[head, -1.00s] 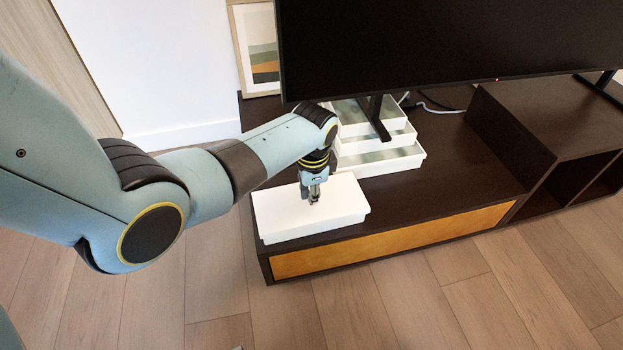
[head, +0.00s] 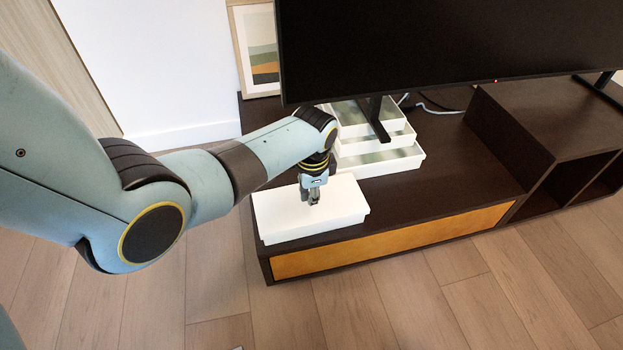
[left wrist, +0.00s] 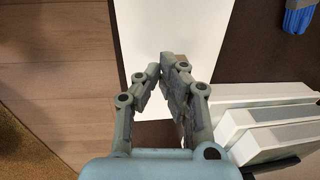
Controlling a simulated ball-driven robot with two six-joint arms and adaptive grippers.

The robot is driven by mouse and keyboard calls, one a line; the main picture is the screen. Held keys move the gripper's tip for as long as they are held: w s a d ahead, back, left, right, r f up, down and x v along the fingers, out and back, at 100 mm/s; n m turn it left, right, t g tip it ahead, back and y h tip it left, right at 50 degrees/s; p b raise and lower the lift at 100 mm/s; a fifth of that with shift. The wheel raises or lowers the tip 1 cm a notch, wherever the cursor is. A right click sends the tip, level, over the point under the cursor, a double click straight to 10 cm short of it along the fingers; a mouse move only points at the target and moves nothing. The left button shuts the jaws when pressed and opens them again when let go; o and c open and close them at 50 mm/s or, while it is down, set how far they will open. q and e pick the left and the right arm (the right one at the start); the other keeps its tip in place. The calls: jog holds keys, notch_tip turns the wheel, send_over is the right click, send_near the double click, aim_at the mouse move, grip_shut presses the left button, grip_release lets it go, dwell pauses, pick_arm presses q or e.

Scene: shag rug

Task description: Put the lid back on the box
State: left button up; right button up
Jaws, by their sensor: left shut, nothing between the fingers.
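A white box (head: 290,226) stands at the near left end of the dark TV stand. A flat white lid (head: 280,208) covers its top, with a rim along the near side. My left gripper (head: 314,201) points down over the right part of the lid. In the left wrist view its fingertips (left wrist: 163,66) are together with nothing between them, over the white lid (left wrist: 172,28). I cannot tell whether the tips touch the lid. My right gripper is not in view.
A stack of white trays (head: 385,160) stands behind the box, close to my left gripper. A blue object (left wrist: 298,16) lies on the stand.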

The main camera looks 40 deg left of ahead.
aim_at(312, 214)
pick_arm(q)
jog(key=o, duration=0.5)
jog(key=shift+c, duration=0.2)
notch_tip(312, 214, up, 12)
jog(key=d, duration=0.1)
jog(key=shift+s, duration=0.45)
jog(key=shift+s+f, duration=0.1)
